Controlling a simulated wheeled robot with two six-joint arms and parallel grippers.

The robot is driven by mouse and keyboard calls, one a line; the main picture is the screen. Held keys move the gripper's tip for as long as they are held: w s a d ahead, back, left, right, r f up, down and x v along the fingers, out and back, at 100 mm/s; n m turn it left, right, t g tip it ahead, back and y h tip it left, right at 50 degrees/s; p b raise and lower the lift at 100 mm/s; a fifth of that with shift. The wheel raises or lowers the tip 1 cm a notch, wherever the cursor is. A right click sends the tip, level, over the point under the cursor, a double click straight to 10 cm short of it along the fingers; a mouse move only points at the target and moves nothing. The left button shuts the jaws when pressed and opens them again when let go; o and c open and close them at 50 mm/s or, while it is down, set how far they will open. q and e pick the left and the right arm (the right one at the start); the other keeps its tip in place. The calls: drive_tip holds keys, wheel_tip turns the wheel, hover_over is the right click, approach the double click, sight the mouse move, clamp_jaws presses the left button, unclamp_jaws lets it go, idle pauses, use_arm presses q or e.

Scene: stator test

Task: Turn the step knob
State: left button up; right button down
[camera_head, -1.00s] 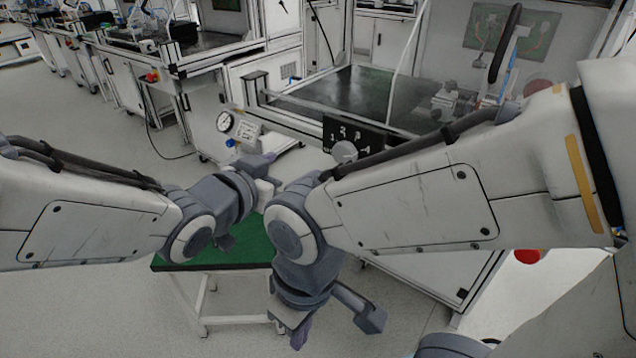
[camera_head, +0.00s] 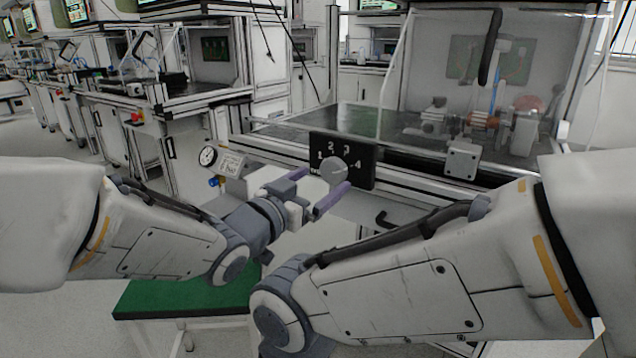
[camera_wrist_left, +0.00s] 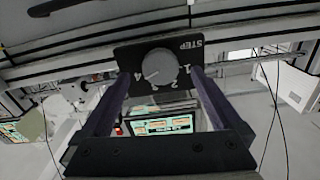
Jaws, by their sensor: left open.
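The step knob (camera_head: 333,170) is a round grey knob on a black panel (camera_head: 361,168) numbered 1 to 4, on the front of the test bench. In the left wrist view, the knob (camera_wrist_left: 160,65) appears upside down with the panel; a faint mark on it seems to lie on the 3–4 side. My left gripper (camera_head: 322,185) is open in front of the panel. In the wrist view its two purple fingers (camera_wrist_left: 161,76) stand on either side of the knob, with gaps visible; their depth relative to it is unclear. My right gripper is below the picture.
A round gauge (camera_head: 208,156) and a small label plate (camera_head: 230,163) are left of the panel. A grey block (camera_head: 462,160) sits on the bench front to the right. A green-topped table (camera_head: 150,298) stands below my left arm.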

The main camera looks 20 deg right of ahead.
sight(334, 171)
use_arm(q)
drive_tip(key=shift+x, duration=1.2)
drive_tip(key=c, duration=1.4)
drive_tip(key=n+p, duration=0.2)
drive_tip(key=n, duration=0.2)
drive_tip(key=shift+s+r+p, duration=0.1)
drive_tip(key=shift+r+p, duration=0.05)
drive_tip(key=shift+p, duration=0.25)
drive_tip(key=shift+d+n+p, duration=0.1)
drive_tip(key=shift+n+p, duration=1.1)
drive_tip(key=shift+n, duration=1.2)
